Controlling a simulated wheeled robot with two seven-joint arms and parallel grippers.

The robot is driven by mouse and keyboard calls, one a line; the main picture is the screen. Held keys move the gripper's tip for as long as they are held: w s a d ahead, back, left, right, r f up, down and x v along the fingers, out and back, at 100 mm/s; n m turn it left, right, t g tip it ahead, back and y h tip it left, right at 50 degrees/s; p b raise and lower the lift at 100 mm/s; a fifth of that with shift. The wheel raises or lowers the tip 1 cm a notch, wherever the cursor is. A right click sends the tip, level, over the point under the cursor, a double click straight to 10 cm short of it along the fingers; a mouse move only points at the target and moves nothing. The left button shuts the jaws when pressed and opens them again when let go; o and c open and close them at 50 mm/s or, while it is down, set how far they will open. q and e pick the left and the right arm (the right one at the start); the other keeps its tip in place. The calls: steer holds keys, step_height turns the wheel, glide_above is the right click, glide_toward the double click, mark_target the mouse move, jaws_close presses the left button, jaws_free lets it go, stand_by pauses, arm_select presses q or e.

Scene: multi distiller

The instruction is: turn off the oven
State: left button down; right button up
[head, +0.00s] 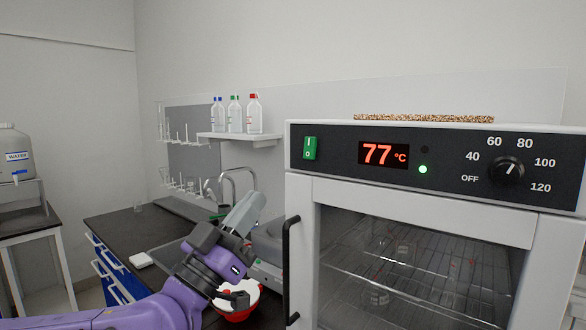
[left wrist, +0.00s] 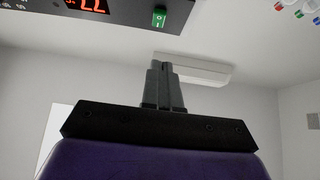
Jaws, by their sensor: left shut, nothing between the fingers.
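The white oven (head: 410,197) stands at the right of the head view. Its black panel has a green rocker switch (head: 310,148) marked I and O, a red display (head: 384,154) reading 77 °C, and a lit green lamp (head: 423,169). The dial knob (head: 507,172) is at the right, among marks from OFF to 120. My left gripper (head: 250,203) is shut and empty, left of the oven and below the switch, apart from it. In the left wrist view the shut fingers (left wrist: 162,68) point up, with the green switch (left wrist: 159,17) beyond them. My right gripper is not in view.
The black oven door handle (head: 288,270) sticks out close to the right of my left arm. A red-rimmed bowl (head: 240,314) and grey equipment stand on the dark bench behind the arm. A wall shelf (head: 240,139) holds bottles. The space before the panel is clear.

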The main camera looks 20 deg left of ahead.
mark_target(305, 152)
arm_select(q)
steer(key=p+x, duration=0.1)
steer(key=x, duration=0.2)
steer(key=f+p+x, duration=0.1)
steer(key=p+x, duration=0.1)
steer(key=x, duration=0.2)
steer(key=w+p+x, duration=0.1)
steer(key=x, duration=0.3)
steer(key=shift+w+d+f+p, duration=0.25)
steer(key=shift+d+p, duration=0.05)
steer(key=shift+p, duration=0.05)
steer(key=shift+w+d+f, duration=0.2)
steer(key=shift+w, duration=0.2)
steer(key=shift+s, duration=0.1)
